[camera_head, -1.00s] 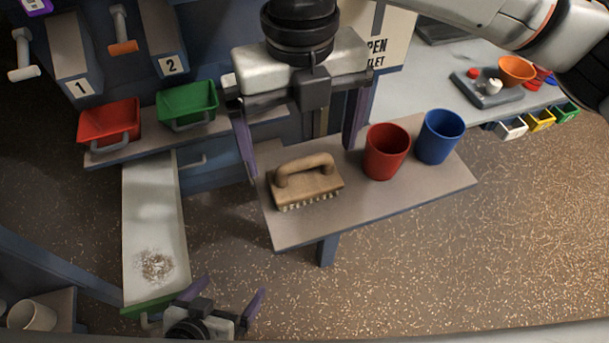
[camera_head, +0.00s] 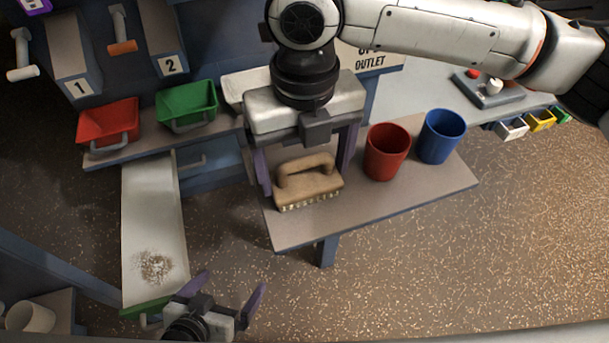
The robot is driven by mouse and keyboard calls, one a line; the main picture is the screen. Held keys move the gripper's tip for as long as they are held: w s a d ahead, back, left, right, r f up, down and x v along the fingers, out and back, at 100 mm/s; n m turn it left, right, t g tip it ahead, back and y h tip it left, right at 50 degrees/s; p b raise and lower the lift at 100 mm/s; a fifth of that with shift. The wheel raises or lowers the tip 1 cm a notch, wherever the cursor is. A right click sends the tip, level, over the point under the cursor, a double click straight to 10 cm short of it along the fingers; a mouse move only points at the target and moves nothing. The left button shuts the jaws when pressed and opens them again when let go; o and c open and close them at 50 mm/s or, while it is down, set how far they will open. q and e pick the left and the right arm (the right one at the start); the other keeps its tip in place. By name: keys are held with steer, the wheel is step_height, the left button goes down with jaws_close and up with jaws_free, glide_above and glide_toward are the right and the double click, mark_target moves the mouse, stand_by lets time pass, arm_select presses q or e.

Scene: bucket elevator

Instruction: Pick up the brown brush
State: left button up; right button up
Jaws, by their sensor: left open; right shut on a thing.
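The brown brush (camera_head: 308,184) is on the small grey shelf (camera_head: 420,196), bristles down, its arched handle on top. My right gripper (camera_head: 305,172) comes from above, one purple finger on each side of the brush, and is shut on it. The lower ends of the fingers are partly hidden behind the brush. I cannot tell whether the bristles touch the shelf. My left gripper (camera_head: 222,292) is at the bottom of the view, open and empty, near the lower end of a pale chute.
A red cup (camera_head: 387,152) and a blue cup (camera_head: 440,136) stand right of the brush. Red (camera_head: 108,122) and green (camera_head: 187,104) bins sit on a ledge at left. A white cup (camera_head: 30,316) is at lower left.

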mark_target(304, 160)
steer(key=shift+r, duration=0.15)
step_height(304, 160, up, 10)
steer(key=shift+f+p, duration=0.1)
steer(key=shift+p, duration=0.35)
steer(key=o, duration=0.3)
steer(key=shift+c, duration=0.5)
